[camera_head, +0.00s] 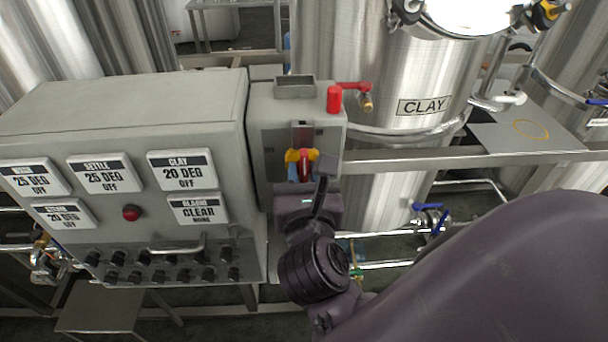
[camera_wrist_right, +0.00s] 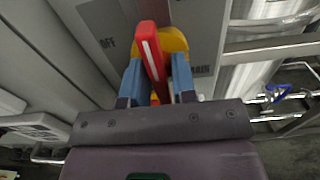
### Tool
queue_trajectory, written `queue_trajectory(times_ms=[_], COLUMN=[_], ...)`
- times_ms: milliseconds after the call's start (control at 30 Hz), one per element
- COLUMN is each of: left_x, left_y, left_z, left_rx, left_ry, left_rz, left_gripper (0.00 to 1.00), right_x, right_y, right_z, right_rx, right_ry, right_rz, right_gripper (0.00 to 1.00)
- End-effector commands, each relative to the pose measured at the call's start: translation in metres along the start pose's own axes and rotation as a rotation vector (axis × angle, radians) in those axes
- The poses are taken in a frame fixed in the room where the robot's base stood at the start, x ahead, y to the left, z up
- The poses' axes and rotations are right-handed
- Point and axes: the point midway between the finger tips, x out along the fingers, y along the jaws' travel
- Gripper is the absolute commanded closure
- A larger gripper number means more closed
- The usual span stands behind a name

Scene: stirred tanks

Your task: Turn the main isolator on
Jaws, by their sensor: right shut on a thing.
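The main isolator is a grey box (camera_head: 262,105) on the right of the large control panel. Its red handle (camera_head: 303,158) sits on a yellow disc (camera_head: 291,155). My right gripper (camera_head: 300,172) is at the box's front, shut on the red handle. In the right wrist view the red handle (camera_wrist_right: 150,45), with a white stripe, stands between the two blue fingertips of the gripper (camera_wrist_right: 157,80). The yellow disc (camera_wrist_right: 175,40) shows behind it. The handle points up, leaning slightly left there. An OFF label (camera_wrist_right: 107,43) is on its left. My left gripper is not in view.
The control panel (camera_head: 125,110) carries several displays, a red button (camera_head: 131,212) and rows of dark knobs. A red lamp-like cylinder (camera_head: 334,98) and a red-handled valve (camera_head: 364,98) are by the box's top right. The CLAY tank (camera_head: 400,70) stands close behind.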

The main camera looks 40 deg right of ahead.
Motion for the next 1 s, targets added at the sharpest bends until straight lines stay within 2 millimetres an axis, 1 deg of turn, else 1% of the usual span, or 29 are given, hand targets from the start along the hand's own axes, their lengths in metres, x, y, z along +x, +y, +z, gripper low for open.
queue_trajectory(times_ms=[300, 333, 400, 867, 1000], left_x=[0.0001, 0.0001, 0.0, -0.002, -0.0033], left_y=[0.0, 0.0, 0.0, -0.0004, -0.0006], left_z=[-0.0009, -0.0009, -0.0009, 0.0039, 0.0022], left_rx=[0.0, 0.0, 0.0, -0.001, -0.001], left_ry=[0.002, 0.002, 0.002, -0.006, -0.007], left_rz=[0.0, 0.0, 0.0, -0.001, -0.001], left_gripper=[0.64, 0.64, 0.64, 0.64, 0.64], right_x=[-0.0001, -0.0001, -0.0001, 0.0, 0.0], right_y=[0.0002, 0.0002, 0.0002, 0.0001, 0.0001], right_z=[-0.0001, -0.0001, 0.0, 0.0001, 0.0008], right_rx=[0.002, 0.002, 0.002, 0.0, -0.026], right_ry=[0.001, 0.001, 0.001, 0.0, 0.0], right_rz=[0.0, 0.0, 0.0, 0.0, 0.0], right_gripper=[0.98, 0.72, 0.61, 0.61, 0.61])
